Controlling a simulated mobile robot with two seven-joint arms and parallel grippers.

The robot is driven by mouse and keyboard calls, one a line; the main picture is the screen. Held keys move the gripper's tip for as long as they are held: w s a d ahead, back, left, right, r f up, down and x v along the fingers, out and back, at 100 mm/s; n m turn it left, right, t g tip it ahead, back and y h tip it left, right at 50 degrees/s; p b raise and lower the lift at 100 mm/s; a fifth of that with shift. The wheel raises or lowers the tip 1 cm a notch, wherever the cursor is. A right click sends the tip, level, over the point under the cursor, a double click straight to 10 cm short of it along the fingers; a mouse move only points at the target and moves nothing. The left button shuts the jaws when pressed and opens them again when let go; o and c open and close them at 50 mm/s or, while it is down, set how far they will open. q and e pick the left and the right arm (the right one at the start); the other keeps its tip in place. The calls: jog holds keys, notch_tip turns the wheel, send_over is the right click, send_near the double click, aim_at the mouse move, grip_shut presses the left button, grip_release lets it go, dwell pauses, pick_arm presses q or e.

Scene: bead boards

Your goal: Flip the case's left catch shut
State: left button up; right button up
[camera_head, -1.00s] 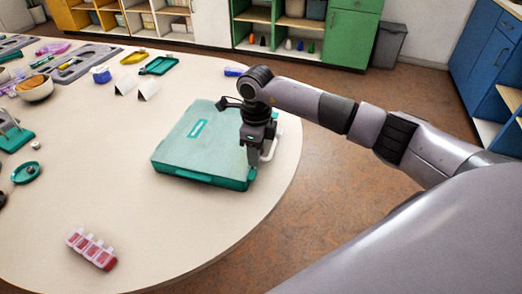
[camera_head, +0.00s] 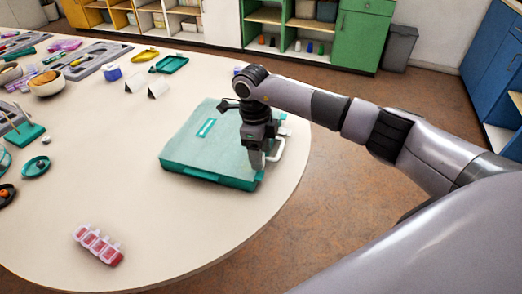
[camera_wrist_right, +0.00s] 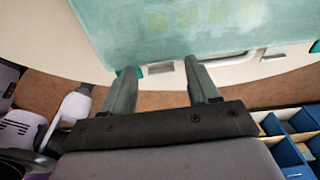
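The case (camera_head: 205,150) is teal, lies flat on the table and has its lid down. It also shows in the right wrist view (camera_wrist_right: 160,30). My right gripper (camera_head: 259,165) is at the case's right edge, near the front corner. In the right wrist view its two fingers (camera_wrist_right: 160,66) stand apart with nothing seen between them but the case's edge and table. A teal catch (camera_wrist_right: 130,71) shows beside the left finger, partly hidden by it. Another teal catch (camera_wrist_right: 315,47) is at the right border. I cannot tell either catch's position. My left gripper is not in view.
A white handle (camera_head: 281,147) sticks out from the case's edge. The pale round table (camera_head: 190,230) is clear in front of the case. A row of pink-red pots (camera_head: 98,245) stands at the front left. Bowls and trays lie farther left.

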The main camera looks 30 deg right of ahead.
notch_tip(320, 180, up, 7)
jog(key=shift+w+a, duration=0.25)
dwell(0.4)
